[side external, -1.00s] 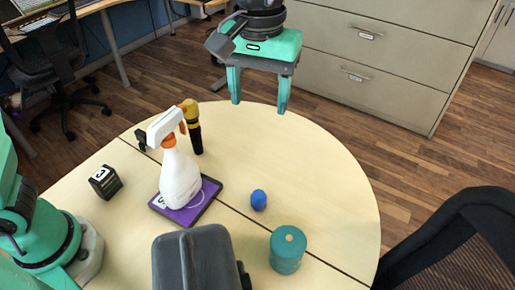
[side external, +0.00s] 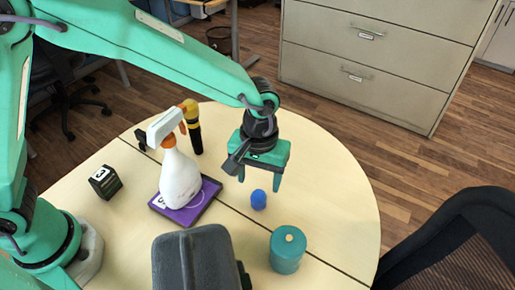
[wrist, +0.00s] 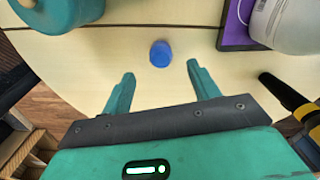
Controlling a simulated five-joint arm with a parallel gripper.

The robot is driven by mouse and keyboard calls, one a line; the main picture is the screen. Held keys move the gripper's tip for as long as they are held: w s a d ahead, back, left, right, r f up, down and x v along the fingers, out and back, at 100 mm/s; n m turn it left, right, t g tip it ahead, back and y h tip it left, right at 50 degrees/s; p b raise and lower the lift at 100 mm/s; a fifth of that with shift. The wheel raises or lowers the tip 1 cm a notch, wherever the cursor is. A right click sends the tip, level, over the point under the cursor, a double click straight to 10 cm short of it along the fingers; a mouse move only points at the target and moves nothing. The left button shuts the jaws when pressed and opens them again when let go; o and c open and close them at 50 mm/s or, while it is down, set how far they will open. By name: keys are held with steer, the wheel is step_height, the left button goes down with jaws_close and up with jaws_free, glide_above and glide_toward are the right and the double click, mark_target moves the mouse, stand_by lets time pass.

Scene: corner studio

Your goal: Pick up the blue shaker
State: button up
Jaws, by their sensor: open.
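The blue shaker (side external: 258,200) is a small, rounded, egg-like thing standing on the round table, right of the purple pad. In the wrist view the blue shaker (wrist: 160,54) lies ahead of the fingertips, roughly midway between them. My gripper (side external: 260,180) is open and empty, above the table and close to the shaker in the side view. In the wrist view my gripper (wrist: 161,70) shows both fingers apart with nothing between them. The shaker is fully visible and not touched.
A teal cylinder (side external: 287,250) stands to the front right. A white spray bottle (side external: 180,180) stands on the purple pad (side external: 208,198). A yellow and black tool (side external: 194,130) and a black numbered cube (side external: 105,182) are further off. A grey case (side external: 195,262) is in front. Bare table lies right of the shaker.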

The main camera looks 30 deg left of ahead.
mark_target(259, 194)
steer(key=shift+f, duration=1.6)
steer(key=shift+f, duration=0.1)
steer(key=shift+w+a+f, duration=0.1)
steer(key=shift+w+f, duration=0.05)
steer(key=shift+f, duration=2.3)
steer(key=shift+c, duration=0.3)
steer(key=c, duration=1)
